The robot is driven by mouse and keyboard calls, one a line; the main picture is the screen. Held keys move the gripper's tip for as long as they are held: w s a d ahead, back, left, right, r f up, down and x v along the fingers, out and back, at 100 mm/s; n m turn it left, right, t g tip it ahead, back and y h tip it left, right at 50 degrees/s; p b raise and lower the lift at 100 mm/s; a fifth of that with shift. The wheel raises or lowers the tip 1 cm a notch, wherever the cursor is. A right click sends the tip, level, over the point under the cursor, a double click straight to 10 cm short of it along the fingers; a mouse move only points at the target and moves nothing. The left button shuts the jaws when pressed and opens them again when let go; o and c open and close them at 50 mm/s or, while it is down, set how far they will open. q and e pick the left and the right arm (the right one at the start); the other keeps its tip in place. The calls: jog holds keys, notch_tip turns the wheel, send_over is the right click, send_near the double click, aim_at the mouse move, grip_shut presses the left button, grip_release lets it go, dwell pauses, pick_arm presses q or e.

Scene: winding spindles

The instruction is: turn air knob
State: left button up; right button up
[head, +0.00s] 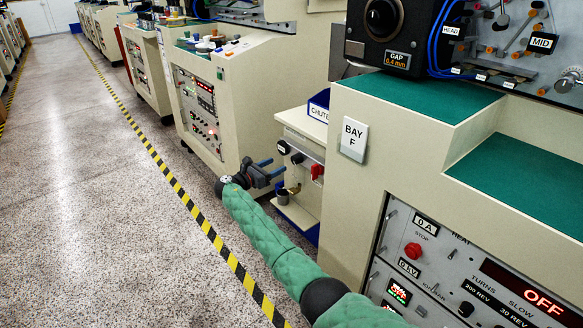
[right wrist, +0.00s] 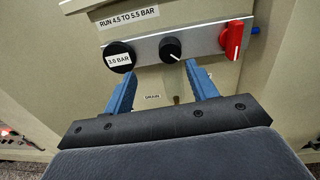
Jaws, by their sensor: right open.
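The air panel is a grey strip on a cream cabinet. In the right wrist view a black round knob (right wrist: 171,48) with a white pointer line sits mid-strip. Left of it is a black round part labelled "3.5 BAR" (right wrist: 120,57); right of it is a red lever (right wrist: 234,40). In the head view the knob (head: 297,158) and red lever (head: 317,171) show small. My right gripper (head: 275,167) is open and empty in front of the strip. In the right wrist view its blue fingertips (right wrist: 160,69) are just below the knob, one to each side. I see no contact. My left gripper is out of view.
A label "RUN 4.5 TO 5.5 BAR" (right wrist: 128,18) is above the strip and a "DRAIN" label (right wrist: 152,97) below. The Bay F cabinet (head: 353,138) stands close right of the panel. A small dark cup (head: 283,197) is below it. The aisle floor (head: 110,220) is clear.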

aim_at(293, 160)
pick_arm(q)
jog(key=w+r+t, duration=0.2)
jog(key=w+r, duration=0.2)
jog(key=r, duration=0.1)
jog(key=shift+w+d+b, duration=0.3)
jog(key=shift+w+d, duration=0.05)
pick_arm(e)
jog(key=shift+n+g+h, duration=0.3)
jog(key=shift+n+g, duration=0.1)
jog(key=shift+n, duration=0.3)
jog(key=shift+s+d+x, duration=0.1)
jog(key=shift+s+x, duration=0.05)
jog(key=shift+x, duration=1.15)
jog(key=shift+s+d+x, duration=0.1)
jog(key=shift+s+x, duration=0.05)
jog(key=shift+x, duration=1.2)
jog(key=shift+s+d+x, duration=0.1)
jog(key=shift+x, duration=1.2)
jog(key=c, duration=1)
